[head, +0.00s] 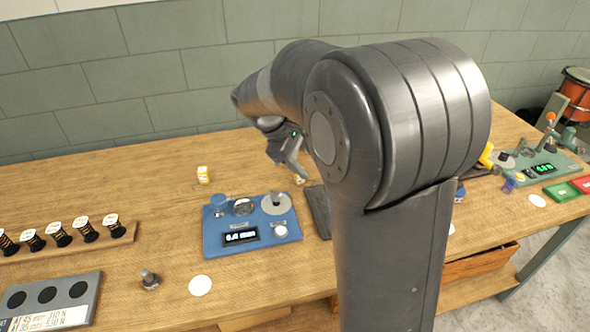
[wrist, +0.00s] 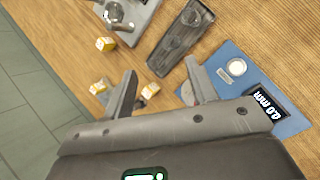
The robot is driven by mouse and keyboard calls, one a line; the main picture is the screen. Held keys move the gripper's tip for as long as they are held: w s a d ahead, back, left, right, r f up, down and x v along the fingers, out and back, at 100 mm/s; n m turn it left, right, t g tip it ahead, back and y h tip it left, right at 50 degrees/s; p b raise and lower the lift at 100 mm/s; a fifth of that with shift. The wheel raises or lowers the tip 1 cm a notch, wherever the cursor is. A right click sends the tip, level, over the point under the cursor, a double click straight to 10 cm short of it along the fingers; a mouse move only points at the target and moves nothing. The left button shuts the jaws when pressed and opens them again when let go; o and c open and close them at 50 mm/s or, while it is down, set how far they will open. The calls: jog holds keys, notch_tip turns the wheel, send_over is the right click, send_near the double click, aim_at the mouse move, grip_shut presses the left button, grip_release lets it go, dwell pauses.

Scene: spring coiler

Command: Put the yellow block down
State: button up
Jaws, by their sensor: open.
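Several small yellow-and-white blocks lie on the wooden bench. In the wrist view one block (wrist: 150,91) shows between the two fingers of my gripper (wrist: 161,68), apart from both in the picture; I cannot tell the height gap. A second block (wrist: 98,87) lies just outside the left finger, and a third (wrist: 105,43) lies farther up. In the head view my gripper (head: 296,168) points down at the bench with a block (head: 299,180) at its fingertips, partly hidden. Another block (head: 203,174) stands alone to the left. My gripper is open.
A blue gauge panel (head: 216,239) with knobs and a display stands in front of my gripper. A dark tray (wrist: 180,42) lies beside it. A spool rack (head: 122,236) and grey block holder (head: 92,287) are at left. My arm hides the bench's middle. Bare wood surrounds the left block.

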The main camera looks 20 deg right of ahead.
jog(key=w+a+f+n+h, duration=0.1)
jog(key=w+f+n+h, duration=0.1)
jog(key=w+f, duration=0.2)
jog(key=w+a+f+n+h, duration=0.2)
jog(key=w+f+n+h, duration=0.1)
jog(key=w+f, duration=0.2)
jog(key=w+a+f+n+h, duration=0.2)
jog(key=w+f+n, duration=0.1)
jog(key=w+f, duration=0.2)
jog(key=shift+w, duration=0.95)
jog(key=x, duration=0.5)
jog(key=shift+d, duration=0.15)
jog(key=shift+s+x, duration=0.2)
jog(key=shift+x, duration=1.15)
jog(key=shift+s+x, duration=0.15)
jog(key=shift+x, duration=1.2)
jog(key=shift+r, duration=0.15)
jog(key=shift+c, duration=0.5)
jog(key=c, duration=1)
